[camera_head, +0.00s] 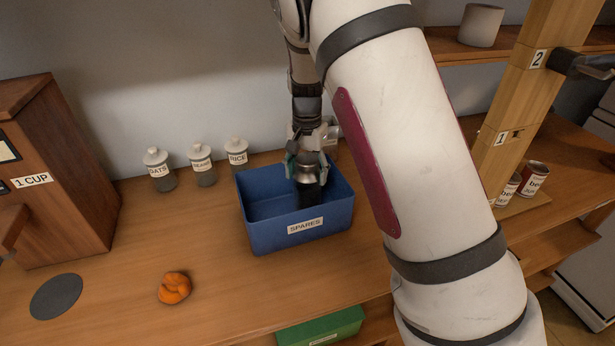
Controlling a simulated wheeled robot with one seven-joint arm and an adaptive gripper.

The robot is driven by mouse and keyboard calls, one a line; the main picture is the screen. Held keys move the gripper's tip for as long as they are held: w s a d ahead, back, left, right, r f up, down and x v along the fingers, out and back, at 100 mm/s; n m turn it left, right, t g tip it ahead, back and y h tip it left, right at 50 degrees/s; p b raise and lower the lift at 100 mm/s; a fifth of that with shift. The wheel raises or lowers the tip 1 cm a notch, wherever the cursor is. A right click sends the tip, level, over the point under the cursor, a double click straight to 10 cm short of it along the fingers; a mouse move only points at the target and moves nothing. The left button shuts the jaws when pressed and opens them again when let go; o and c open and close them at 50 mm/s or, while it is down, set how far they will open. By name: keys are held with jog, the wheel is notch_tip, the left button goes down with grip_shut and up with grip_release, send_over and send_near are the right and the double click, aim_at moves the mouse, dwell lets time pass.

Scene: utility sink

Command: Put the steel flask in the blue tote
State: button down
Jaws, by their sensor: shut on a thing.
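The blue tote (271,232), labelled "SPARES", stands on the wooden counter near the back wall. My gripper (306,165) points down over the right part of the tote. It is shut on the steel flask (308,176), a grey metal piece with a darker lower part. The flask is upright, with its lower part inside the tote's walls. I cannot tell whether its base touches the tote floor. The left part of the tote looks empty.
Three labelled jars (202,166) stand left of the tote. An orange crumpled thing (174,287) and a dark round disc (56,296) lie on the counter (130,250). A wooden cabinet (55,170) is at left, cans (534,178) at right. A green box (322,327) sits below.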

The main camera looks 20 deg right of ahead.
jog(key=shift+f, duration=1.05)
jog(key=shift+c, duration=2.2)
grip_release()
